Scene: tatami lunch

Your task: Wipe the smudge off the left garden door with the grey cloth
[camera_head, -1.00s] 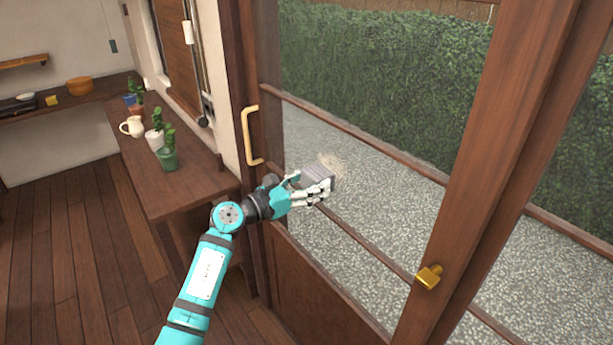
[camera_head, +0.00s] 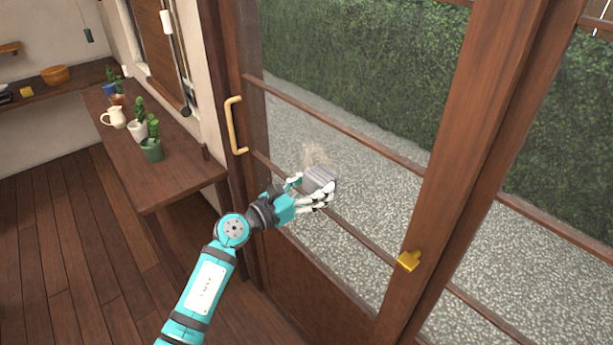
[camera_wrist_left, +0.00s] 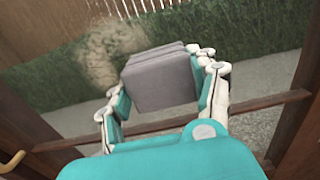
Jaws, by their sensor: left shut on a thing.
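My left gripper (camera_head: 312,190) is shut on the folded grey cloth (camera_head: 320,179) in front of the left garden door (camera_head: 395,215). The cloth also shows between the fingers in the left wrist view (camera_wrist_left: 160,80). The smudge (camera_head: 318,157) is a pale tan patch on the glass, just above the cloth in the head view. In the left wrist view the smudge (camera_wrist_left: 103,50) spreads up and left of the cloth, and its lower part may be hidden. I cannot tell whether the cloth touches the glass. My right gripper is not in view.
A pale door handle (camera_head: 234,125) stands left of the cloth, and a brass knob (camera_head: 409,260) is at lower right. Wooden bars cross the glass. A side table (camera_head: 180,178) with potted plants and a white jug (camera_head: 114,117) stands at left. The wooden floor is clear.

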